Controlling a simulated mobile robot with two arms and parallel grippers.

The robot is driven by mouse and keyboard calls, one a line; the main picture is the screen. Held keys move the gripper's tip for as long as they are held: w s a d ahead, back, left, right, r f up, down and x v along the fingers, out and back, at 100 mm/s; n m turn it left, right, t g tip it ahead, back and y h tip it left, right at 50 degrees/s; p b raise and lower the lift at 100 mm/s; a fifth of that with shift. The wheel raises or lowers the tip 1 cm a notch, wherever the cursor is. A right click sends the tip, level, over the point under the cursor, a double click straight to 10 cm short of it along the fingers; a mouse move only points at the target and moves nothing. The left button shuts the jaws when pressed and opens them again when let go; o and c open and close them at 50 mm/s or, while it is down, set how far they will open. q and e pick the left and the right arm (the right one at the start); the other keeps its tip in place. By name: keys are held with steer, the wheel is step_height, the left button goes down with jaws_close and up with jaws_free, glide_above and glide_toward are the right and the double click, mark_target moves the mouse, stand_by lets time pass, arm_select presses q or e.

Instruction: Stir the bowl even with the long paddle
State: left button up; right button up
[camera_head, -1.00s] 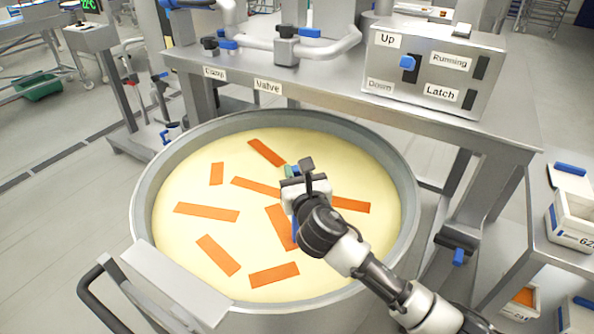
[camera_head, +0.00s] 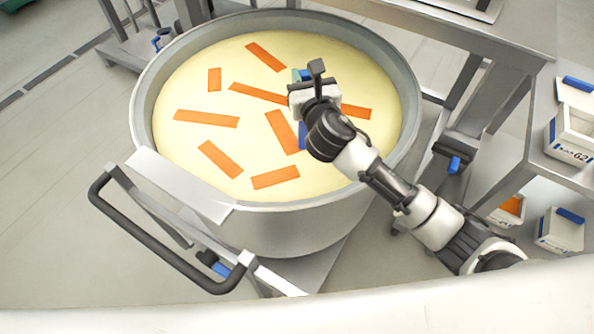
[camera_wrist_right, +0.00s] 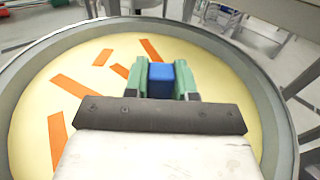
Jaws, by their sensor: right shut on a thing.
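The large round steel bowl (camera_head: 142,105) holds a pale yellow mass (camera_head: 190,150) with several orange strips (camera_head: 206,118) scattered across it. My right gripper (camera_head: 303,78) is over the right half of the bowl. In the right wrist view its green fingers (camera_wrist_right: 160,80) are shut on a blue piece (camera_wrist_right: 160,78), which seems to be the paddle's handle. A bit of blue (camera_head: 302,136) also shows below the gripper in the head view. The rest of the paddle is hidden by my gripper and arm. My left gripper is not in view.
The bowl stands on a wheeled frame with a black push handle (camera_head: 165,255) at front left. A steel table (camera_head: 480,30) stands behind it at the right. White bins (camera_head: 572,140) with blue parts stand on a shelf at the far right.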

steer(key=s+d+p, duration=0.2)
steer(key=s+d, duration=0.2)
steer(key=d, duration=0.2)
steer(key=w+a, duration=0.3)
steer(key=w, duration=0.8)
steer(key=a+b, duration=0.2)
steer(key=a, duration=1)
arm_select(q)
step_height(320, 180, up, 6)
steer(key=p, duration=0.5)
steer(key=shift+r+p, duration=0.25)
steer(key=shift+p, duration=0.05)
arm_select(e)
steer(key=s+d, duration=0.6)
steer(key=d, duration=0.1)
steer(key=shift+d, duration=0.35)
steer(key=shift+r, duration=0.1)
